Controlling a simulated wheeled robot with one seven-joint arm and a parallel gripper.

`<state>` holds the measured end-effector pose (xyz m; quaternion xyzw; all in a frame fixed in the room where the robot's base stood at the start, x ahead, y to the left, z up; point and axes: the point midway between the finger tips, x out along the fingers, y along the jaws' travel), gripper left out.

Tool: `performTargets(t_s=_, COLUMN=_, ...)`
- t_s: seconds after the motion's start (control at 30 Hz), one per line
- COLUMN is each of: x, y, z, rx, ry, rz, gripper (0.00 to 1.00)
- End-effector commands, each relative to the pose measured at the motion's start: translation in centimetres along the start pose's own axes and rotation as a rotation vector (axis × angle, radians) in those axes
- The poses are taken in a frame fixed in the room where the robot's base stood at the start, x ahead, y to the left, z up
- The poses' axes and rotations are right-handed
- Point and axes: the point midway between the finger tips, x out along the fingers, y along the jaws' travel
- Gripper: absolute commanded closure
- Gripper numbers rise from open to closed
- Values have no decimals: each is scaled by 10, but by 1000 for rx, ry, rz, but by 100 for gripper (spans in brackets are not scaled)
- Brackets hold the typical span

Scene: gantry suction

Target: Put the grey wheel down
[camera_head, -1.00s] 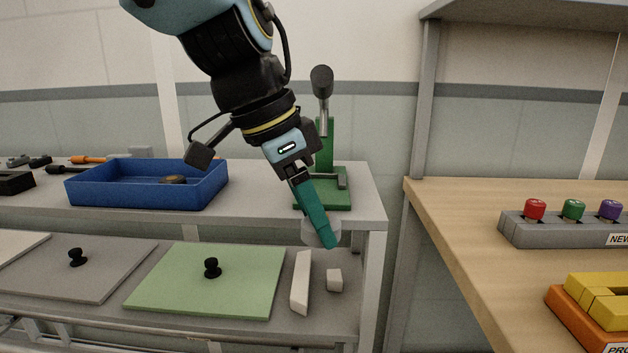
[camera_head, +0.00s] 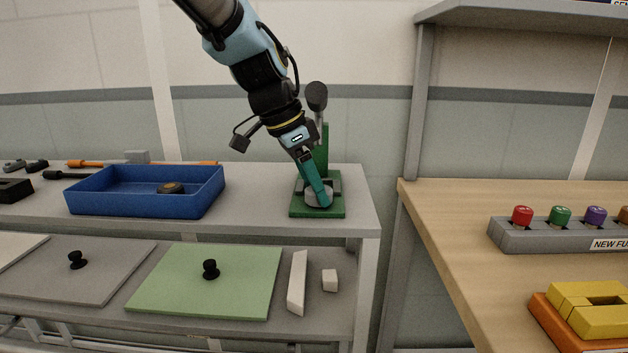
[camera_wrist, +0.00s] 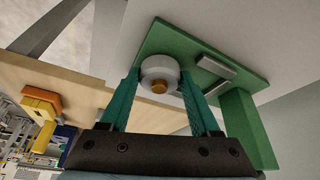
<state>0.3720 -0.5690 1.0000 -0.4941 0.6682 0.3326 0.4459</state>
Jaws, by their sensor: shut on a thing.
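The grey wheel (camera_wrist: 160,72), with a brown centre, is between the teal fingers of my gripper (camera_wrist: 162,88) in the wrist view. My gripper is shut on it. In the head view the wheel (camera_head: 317,196) is at the fingertips of my gripper (camera_head: 318,200), partly hidden by them. It is over the green base plate (camera_head: 300,210) of the press on the upper shelf. I cannot tell whether the wheel touches the plate.
The press's green column (camera_wrist: 247,127) and grey rails (camera_wrist: 215,67) stand close beside the wheel. A blue tray (camera_head: 140,204) with a dark round part (camera_head: 171,188) is to the left. A wooden table (camera_head: 450,215) is to the right.

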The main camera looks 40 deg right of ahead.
Motion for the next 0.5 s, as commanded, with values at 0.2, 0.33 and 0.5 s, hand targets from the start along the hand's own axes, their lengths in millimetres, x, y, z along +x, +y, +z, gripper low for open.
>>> performTargets(t_s=0.2, x=0, y=0, z=0, rx=1, ry=1, rz=-3, gripper=100)
performTargets(t_s=0.33, x=4, y=0, z=2, rx=0, ry=1, rz=-2, gripper=100)
performTargets(t_s=0.5, x=3, y=0, z=1, rx=0, ry=1, rz=-2, gripper=21)
